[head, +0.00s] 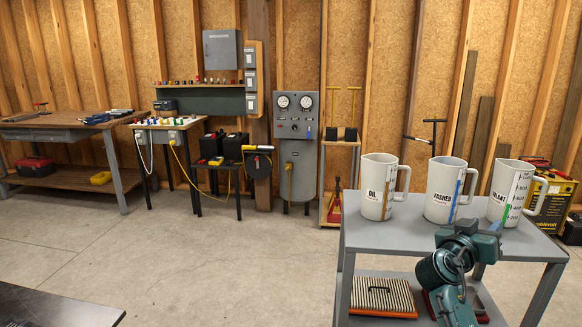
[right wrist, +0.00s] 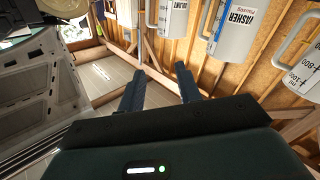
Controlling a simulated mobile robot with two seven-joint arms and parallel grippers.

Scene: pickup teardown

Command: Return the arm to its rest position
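My right arm rises from the lower right of the head view, with its dark green gripper (head: 484,240) in front of the grey cart (head: 400,237), below the jugs. In the right wrist view the two dark fingers of this gripper (right wrist: 160,78) stand apart with nothing between them. Three white measuring jugs stand on the cart top: the oil jug (head: 378,188), the washer jug (head: 444,190) and the coolant jug (head: 507,192). They also show upside down along the top of the right wrist view. My left gripper is not in view.
A filter-like ribbed pad (head: 382,297) lies on the cart's lower shelf. A dark surface (head: 60,306) fills the bottom left corner. Workbenches (head: 75,128) and a grey tank unit (head: 298,140) line the back wall. The concrete floor (head: 220,260) between is clear.

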